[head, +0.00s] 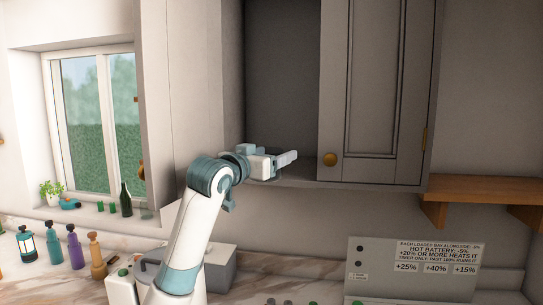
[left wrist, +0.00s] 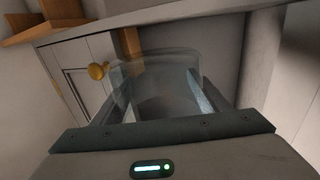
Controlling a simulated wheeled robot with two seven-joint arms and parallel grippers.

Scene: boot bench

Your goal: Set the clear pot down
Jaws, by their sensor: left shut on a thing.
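The clear pot (left wrist: 160,68) is a see-through, pale vessel in the left wrist view. It sits between the two fingers of my left gripper (left wrist: 158,100), which is shut on it. In the head view my left gripper (head: 284,159) is at the open cupboard (head: 284,70), just above the front of its bottom board (head: 305,184). The pot can hardly be made out there. I cannot tell whether its base touches the board. My right gripper is not in view.
A cupboard door (head: 376,90) with a brass knob (head: 330,159) stands close to the right of the gripper. A wooden shelf (head: 485,189) is at the far right. Below are a grey panel with printed signs (head: 415,268) and several bottles (head: 75,246) on the counter. The cupboard interior looks empty.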

